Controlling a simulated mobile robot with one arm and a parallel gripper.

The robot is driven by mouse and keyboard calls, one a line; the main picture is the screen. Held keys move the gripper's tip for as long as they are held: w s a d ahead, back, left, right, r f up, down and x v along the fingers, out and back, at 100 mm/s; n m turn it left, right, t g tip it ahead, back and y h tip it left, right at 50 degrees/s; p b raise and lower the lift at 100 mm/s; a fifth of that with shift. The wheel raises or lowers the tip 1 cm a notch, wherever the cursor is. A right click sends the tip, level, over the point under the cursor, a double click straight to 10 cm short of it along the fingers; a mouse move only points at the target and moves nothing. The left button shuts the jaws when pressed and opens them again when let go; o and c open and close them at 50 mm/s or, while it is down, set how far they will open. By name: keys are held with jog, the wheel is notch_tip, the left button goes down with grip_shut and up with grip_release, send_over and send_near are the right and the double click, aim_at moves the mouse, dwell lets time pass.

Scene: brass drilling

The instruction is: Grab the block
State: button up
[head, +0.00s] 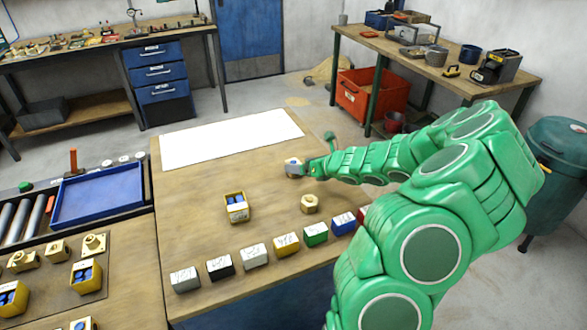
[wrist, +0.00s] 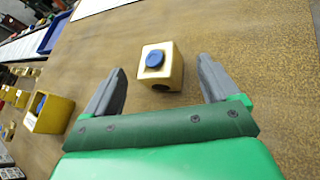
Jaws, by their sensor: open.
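In the wrist view a cream-yellow block (wrist: 174,72) with a blue round piece on its face and a dark hole low on its front sits on the wooden table. My gripper (wrist: 160,66) is open, with one grey finger on each side of the block and a visible gap on both sides. In the head view my gripper (head: 303,169) is low over the table, and the block (head: 292,162) shows small and partly covered at its tip. Whether the fingers reach the table is unclear.
A yellow box with blue pieces (head: 236,208) and a brass hex part (head: 310,204) stand nearer the front. A row of coloured blocks, including a green one (head: 316,234), lines the front edge. A white sheet (head: 230,138) lies flat at the back.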

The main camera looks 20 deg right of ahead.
jog(key=shift+x, duration=1.25)
grip_shut()
